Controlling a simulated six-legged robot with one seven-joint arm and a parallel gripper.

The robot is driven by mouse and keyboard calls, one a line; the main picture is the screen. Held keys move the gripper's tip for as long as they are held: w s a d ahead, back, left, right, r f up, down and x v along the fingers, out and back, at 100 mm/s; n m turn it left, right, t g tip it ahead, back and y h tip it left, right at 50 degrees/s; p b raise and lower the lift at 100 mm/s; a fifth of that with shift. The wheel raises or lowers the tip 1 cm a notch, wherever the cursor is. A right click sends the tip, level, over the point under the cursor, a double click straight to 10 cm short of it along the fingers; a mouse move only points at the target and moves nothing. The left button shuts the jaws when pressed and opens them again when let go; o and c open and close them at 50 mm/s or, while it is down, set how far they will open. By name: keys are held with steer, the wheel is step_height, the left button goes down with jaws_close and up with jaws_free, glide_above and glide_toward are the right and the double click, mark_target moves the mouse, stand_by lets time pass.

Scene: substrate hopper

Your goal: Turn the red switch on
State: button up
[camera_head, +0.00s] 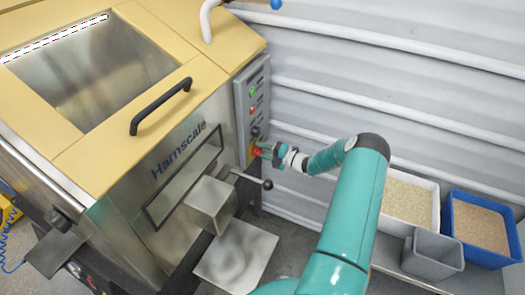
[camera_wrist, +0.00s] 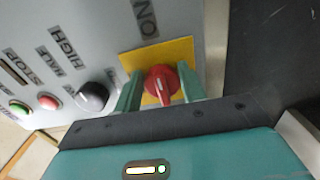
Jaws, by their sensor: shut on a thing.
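The red switch (camera_wrist: 161,86) is a round knob on a yellow plate (camera_wrist: 184,50) on the grey control panel. In the wrist view it sits between the two green fingers of my gripper (camera_wrist: 160,92), which is shut on it. The switch's raised grip points down in that view. The word ON is printed on the panel above the yellow plate. In the head view my gripper (camera_head: 262,150) is at the lower part of the control panel (camera_head: 250,95), on the right side of the hopper machine, and mostly hides the switch.
The wrist view shows a black knob (camera_wrist: 91,97), a red button (camera_wrist: 49,102) and a green button (camera_wrist: 19,107) beside the switch. In the head view a lever (camera_head: 252,180) sticks out below my gripper. A white tray (camera_head: 436,205) and blue tray (camera_head: 448,225) stand at the right.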

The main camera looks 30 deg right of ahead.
steer(key=o, duration=1)
steer(key=shift+c, duration=0.2)
steer(key=shift+s+d, duration=0.1)
steer(key=v, duration=1.3)
steer(key=shift+s+d, duration=0.2)
steer(key=shift+s, duration=0.05)
